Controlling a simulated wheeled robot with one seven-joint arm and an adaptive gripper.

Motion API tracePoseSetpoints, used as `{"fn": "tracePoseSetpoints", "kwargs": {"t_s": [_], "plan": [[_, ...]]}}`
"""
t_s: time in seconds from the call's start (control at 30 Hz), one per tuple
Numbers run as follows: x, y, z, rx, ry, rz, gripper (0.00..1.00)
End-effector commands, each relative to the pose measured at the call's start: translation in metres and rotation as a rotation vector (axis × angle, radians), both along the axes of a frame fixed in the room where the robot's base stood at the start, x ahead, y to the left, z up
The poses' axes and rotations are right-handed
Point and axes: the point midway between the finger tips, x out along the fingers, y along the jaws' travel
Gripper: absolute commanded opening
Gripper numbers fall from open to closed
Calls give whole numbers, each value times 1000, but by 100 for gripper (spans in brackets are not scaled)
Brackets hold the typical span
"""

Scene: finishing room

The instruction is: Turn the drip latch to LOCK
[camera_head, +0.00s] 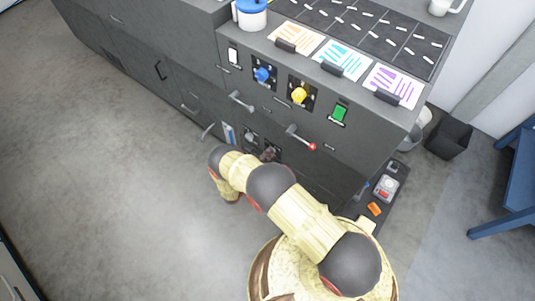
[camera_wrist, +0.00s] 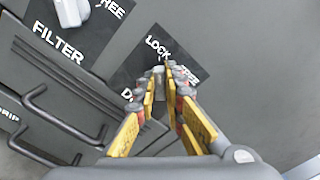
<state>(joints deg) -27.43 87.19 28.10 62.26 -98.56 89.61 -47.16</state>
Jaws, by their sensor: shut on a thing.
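The drip latch's dark plate (camera_wrist: 135,72) is in the middle of the wrist view, with LOCK at its top and FREE at its right. A word starting with D at its lower left is partly hidden by my finger. My gripper (camera_wrist: 163,75) is over this plate, its yellow fingers shut on the small grey latch knob (camera_wrist: 158,72). Most of the knob is hidden between the fingertips, so I cannot tell exactly where it points. In the head view my gripper (camera_head: 268,155) reaches the low front of the grey cabinet, and my arm hides part of that area.
A FILTER plate (camera_wrist: 75,30) with a pale knob (camera_wrist: 70,12) is just left. Dark drawer handles (camera_wrist: 65,120) stick out at lower left. Above are a red-tipped lever (camera_head: 300,138), a yellow knob (camera_head: 299,95) and a blue knob (camera_head: 263,75). Open floor (camera_head: 130,190) lies left.

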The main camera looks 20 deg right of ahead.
Motion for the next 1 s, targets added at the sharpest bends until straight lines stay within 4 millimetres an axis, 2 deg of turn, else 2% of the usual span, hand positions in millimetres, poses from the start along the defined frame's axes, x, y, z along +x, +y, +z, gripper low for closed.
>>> {"fn": "tracePoseSetpoints", "kwargs": {"t_s": [0.53,0.57,0.6,0.87,1.0], "plan": [[4,0,2,-10,11,0,0],[4,0,2,-10,11,0,12],[4,0,2,-10,11,0,14],[4,0,2,-10,10,-1,29],[4,0,2,-10,10,-1,29]]}}
